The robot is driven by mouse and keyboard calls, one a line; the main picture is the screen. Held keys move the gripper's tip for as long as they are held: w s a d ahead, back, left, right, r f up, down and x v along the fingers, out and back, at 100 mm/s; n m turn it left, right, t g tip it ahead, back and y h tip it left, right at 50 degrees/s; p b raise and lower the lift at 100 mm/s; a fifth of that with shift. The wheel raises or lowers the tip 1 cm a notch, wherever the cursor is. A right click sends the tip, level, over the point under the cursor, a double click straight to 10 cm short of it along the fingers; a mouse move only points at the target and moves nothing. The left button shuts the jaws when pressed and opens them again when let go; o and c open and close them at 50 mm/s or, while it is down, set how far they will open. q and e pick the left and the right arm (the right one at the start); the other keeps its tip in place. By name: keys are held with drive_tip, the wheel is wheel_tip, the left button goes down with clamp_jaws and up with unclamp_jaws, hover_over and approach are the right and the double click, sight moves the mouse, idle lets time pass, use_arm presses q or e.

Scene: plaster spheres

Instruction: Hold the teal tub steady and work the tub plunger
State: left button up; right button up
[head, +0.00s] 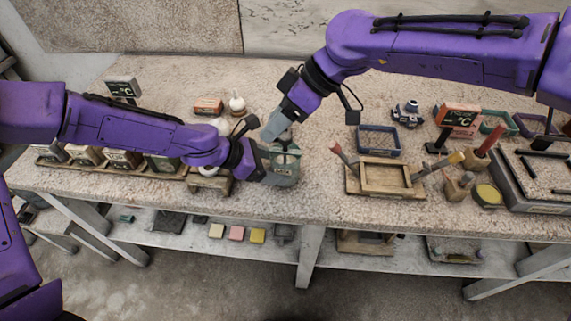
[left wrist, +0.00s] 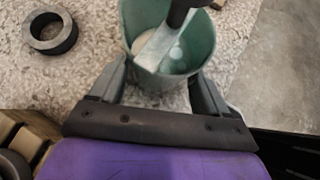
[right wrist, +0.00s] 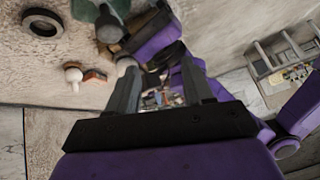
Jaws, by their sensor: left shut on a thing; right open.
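The teal tub (head: 284,177) stands on the bench near its front edge, upright as far as I can see. My left gripper (left wrist: 165,88) is shut on it, one finger on each side of its wall. The tub's open top (left wrist: 140,12) faces the left wrist camera. The tub plunger (left wrist: 178,14) shows as a dark upright handle over the opening, with a pale flat bar across it. My right gripper (head: 272,128) is just above the tub by the handle. Its fingers (right wrist: 160,85) are apart and empty in the right wrist view.
A grey ring (left wrist: 50,30) lies on the bench beside the tub. A white pear-shaped piece (head: 237,103) and an orange box (head: 208,107) stand behind my left arm. A wooden frame tray (head: 385,178) and a blue tray (head: 379,140) are to the right.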

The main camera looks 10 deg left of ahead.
sight(289, 136)
drive_tip(key=w+r, duration=0.1)
drive_tip(key=w+d+r+n, duration=0.1)
drive_tip(key=w+d+r+n+t, duration=0.1)
drive_tip(key=shift+w+h, duration=0.25)
drive_tip(key=shift+h, duration=0.15)
wheel_tip(289, 136, down, 11)
drive_tip(key=c, duration=0.8)
